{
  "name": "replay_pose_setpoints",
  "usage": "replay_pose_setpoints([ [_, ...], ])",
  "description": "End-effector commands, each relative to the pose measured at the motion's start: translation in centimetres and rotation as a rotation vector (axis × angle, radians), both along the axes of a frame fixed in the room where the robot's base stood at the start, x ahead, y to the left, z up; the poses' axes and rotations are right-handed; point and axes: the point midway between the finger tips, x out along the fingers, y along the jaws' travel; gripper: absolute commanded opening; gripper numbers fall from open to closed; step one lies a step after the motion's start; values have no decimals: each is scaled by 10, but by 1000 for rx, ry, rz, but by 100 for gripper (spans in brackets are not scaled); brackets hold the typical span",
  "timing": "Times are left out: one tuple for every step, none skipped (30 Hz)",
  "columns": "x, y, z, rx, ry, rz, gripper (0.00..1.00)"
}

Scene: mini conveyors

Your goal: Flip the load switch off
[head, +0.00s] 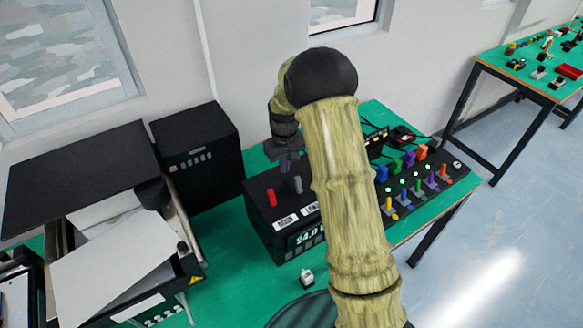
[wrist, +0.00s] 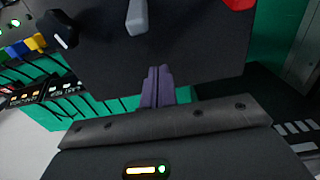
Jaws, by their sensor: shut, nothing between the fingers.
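A black power box (head: 262,222) stands on the green table with a red lever (head: 271,197) and a grey lever (head: 298,184) on its top. The white label in front of the grey lever seems to begin with L, so I take it as the load switch; my arm partly covers the label. The wrist view also shows the grey lever (wrist: 137,17) and the red lever (wrist: 238,4). My gripper (head: 288,166) is shut and empty at the back edge of the box. Its purple fingers (wrist: 158,88) are apart from the grey lever.
A black knob (wrist: 60,30) sits beside the grey lever. A panel with several coloured switches (head: 420,190) is to the right, partly behind my arm. A tall black box (head: 200,160) and a printer-like machine (head: 110,240) stand left.

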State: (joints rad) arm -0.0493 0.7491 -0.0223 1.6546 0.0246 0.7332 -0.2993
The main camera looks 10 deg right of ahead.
Motion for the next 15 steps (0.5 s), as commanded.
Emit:
replay_pose_setpoints([
  [-1, 0, -7, 0, 4, 0, 0],
  [-3, -1, -5, -1, 2, -1, 0],
  [-8, -3, -1, 0, 1, -1, 0],
  [-12, -4, 1, 0, 0, -1, 0],
  [-15, -5, 2, 0, 1, -1, 0],
  [-19, -6, 3, 0, 0, -1, 0],
  [-23, -7, 4, 0, 0, 0, 0],
  [-25, -8, 5, 0, 1, 0, 0],
  [-29, -9, 6, 1, 1, 0, 0],
  [-31, -10, 6, 1, 1, 0, 0],
  [-32, -10, 7, 1, 0, 0, 0],
  [-34, -11, 7, 1, 0, 0, 0],
  [-35, -11, 7, 1, 0, 0, 0],
  [-36, -12, 7, 1, 0, 0, 0],
  [-37, -12, 6, 1, 0, 0, 0],
])
